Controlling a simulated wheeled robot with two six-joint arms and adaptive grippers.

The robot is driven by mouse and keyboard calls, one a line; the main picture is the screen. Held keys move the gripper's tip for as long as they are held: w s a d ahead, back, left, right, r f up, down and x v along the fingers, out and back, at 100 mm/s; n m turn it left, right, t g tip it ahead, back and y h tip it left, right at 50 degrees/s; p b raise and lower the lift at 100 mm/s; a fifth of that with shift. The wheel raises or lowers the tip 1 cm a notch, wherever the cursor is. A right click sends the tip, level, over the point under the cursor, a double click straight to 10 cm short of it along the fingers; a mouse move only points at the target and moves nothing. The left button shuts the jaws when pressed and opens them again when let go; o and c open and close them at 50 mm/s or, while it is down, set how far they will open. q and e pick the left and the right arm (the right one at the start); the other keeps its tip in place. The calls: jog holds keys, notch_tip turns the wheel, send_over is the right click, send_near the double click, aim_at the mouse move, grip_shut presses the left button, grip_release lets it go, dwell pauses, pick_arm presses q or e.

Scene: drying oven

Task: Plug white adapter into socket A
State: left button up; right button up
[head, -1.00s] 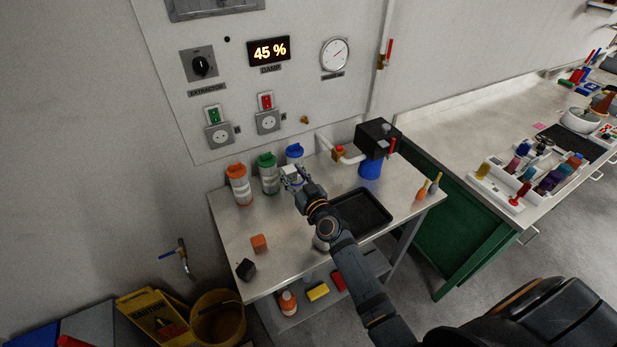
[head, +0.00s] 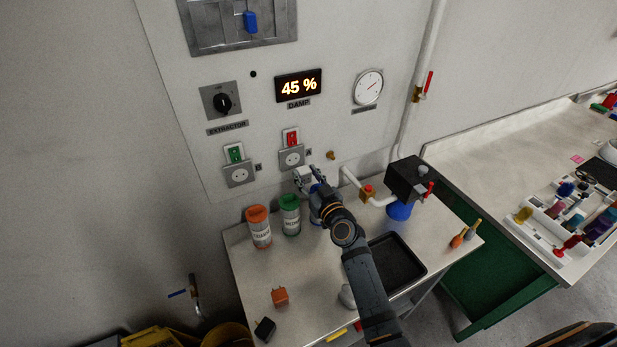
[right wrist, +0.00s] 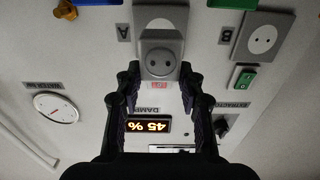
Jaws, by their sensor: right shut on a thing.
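The white adapter (head: 302,174) is held between the fingers of my right gripper (head: 309,180), close in front of the wall panel. In the head view it appears just below and right of socket A (head: 291,158), which has a red switch above it. In the right wrist view, which is upside down, the adapter's round two-hole face (right wrist: 160,60) sits between the fingers (right wrist: 160,88). There it covers part of the socket A plate (right wrist: 158,14). Whether the adapter touches the panel cannot be told. My left gripper is not in view.
Socket B (head: 239,173) with a green switch is left of socket A. Orange-lidded (head: 258,227) and green-lidded (head: 290,214) bottles stand below the panel. A black tray (head: 397,262), a black-topped blue device (head: 405,180), an orange adapter (head: 279,296) and a black adapter (head: 264,329) are on the table.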

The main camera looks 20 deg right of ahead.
aim_at(301, 167)
jog(key=shift+w+a, duration=0.15)
jog(key=shift+w, duration=0.75)
jog(key=shift+w+a, duration=0.1)
jog(key=shift+w, duration=0.3)
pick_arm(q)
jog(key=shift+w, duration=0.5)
pick_arm(e)
jog(key=shift+w+a, duration=0.25)
jog(key=shift+w, duration=1)
pick_arm(q)
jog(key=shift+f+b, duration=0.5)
jog(key=shift+b, duration=0.05)
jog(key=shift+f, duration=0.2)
pick_arm(e)
jog(key=shift+w+a, duration=0.1)
jog(key=shift+w, duration=0.4)
jog(key=o, duration=1.2)
jog(key=shift+o, duration=0.2)
